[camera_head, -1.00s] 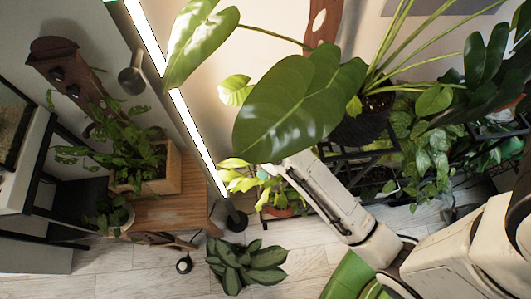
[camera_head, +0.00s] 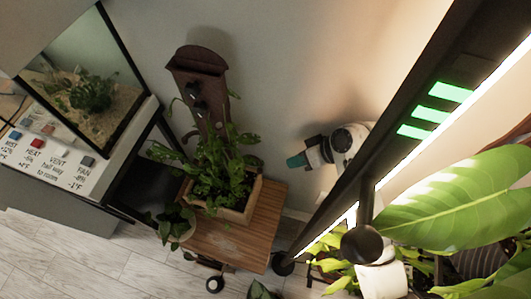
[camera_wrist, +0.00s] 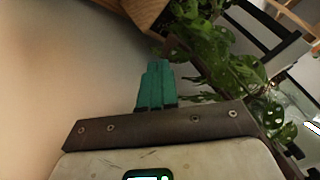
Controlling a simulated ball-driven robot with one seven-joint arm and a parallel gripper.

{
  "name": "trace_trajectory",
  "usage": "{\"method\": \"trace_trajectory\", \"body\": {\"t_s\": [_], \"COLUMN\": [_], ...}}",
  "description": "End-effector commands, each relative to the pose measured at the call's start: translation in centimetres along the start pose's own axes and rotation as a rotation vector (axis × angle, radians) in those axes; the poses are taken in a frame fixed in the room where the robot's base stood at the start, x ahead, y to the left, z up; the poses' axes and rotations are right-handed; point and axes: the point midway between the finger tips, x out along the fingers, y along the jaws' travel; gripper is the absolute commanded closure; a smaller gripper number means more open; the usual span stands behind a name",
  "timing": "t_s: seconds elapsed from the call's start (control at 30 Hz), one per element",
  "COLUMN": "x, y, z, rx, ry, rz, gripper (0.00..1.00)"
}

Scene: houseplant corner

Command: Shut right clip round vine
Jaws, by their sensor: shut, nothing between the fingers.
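My gripper (camera_head: 297,160) has teal fingers and is at the middle of the head view, right of the plant and its brown board. In the wrist view its fingers (camera_wrist: 155,85) are together and empty. A brown upright board (camera_head: 197,62) stands behind the wooden planter, with dark fittings (camera_head: 192,88) on it that may be clips. They are too small to tell open from shut. The leafy vine (camera_head: 222,160) grows from the planter up to the board; its leaves also show in the wrist view (camera_wrist: 230,45). My gripper is apart from the board and vine.
The wooden planter (camera_head: 236,203) stands on a wooden table (camera_head: 245,238). A glass tank (camera_head: 90,85) and a labelled button panel (camera_head: 55,150) are at left. A lit lamp bar (camera_head: 420,135) crosses in front of my arm. Large leaves (camera_head: 460,205) fill the right.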

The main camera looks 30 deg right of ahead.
Motion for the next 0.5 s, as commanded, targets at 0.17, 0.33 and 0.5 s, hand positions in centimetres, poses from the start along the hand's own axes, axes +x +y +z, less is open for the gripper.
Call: {"method": "trace_trajectory", "body": {"t_s": [0.17,0.33,0.5], "x": [-0.01,-0.02,0.40], "y": [0.03,0.03,0.03], "z": [-0.19,-0.18,-0.15], "rx": [-0.001,-0.001,-0.001], "ry": [0.004,0.004,0.003], "rz": [-0.003,-0.003,-0.004], "gripper": [1.00,1.00,1.00]}}
